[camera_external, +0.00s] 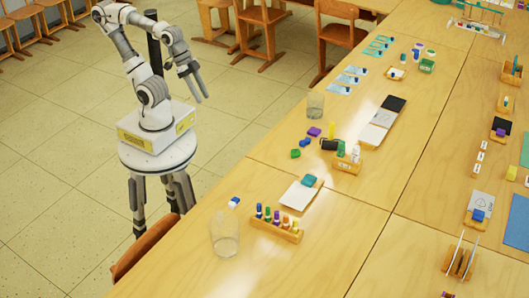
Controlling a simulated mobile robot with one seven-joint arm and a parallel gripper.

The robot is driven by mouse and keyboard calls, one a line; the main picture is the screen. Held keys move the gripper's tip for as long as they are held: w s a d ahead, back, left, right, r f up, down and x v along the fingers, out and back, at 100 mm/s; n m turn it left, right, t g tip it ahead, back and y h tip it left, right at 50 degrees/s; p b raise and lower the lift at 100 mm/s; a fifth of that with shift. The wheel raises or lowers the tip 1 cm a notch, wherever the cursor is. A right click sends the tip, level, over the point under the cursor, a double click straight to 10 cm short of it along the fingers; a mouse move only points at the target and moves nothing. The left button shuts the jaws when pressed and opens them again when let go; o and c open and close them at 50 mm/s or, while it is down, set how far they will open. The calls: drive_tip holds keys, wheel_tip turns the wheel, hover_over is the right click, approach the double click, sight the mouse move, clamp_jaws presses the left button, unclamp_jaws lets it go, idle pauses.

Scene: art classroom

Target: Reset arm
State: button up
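My arm stands on its white round base at the left of the table in the external view. The arm is folded upward, with the forearm bent over and down toward the table side. My gripper (199,89) points downward in free air beside the table's left edge. Its two fingers look apart, with nothing visible between them. It touches neither the table (365,217) nor anything on it.
Near me on the table are a glass jar (225,233), a wooden rack of colored markers (277,224), a white pad (299,194) and a glass cup (315,106). A wooden chair (146,246) stands against the near edge. Open tiled floor (60,150) lies left of me.

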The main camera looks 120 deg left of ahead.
drive_tip(key=shift+s, duration=0.8)
wheel_tip(320, 180, up, 10)
drive_tip(key=p, duration=1)
drive_tip(key=shift+f, duration=0.1)
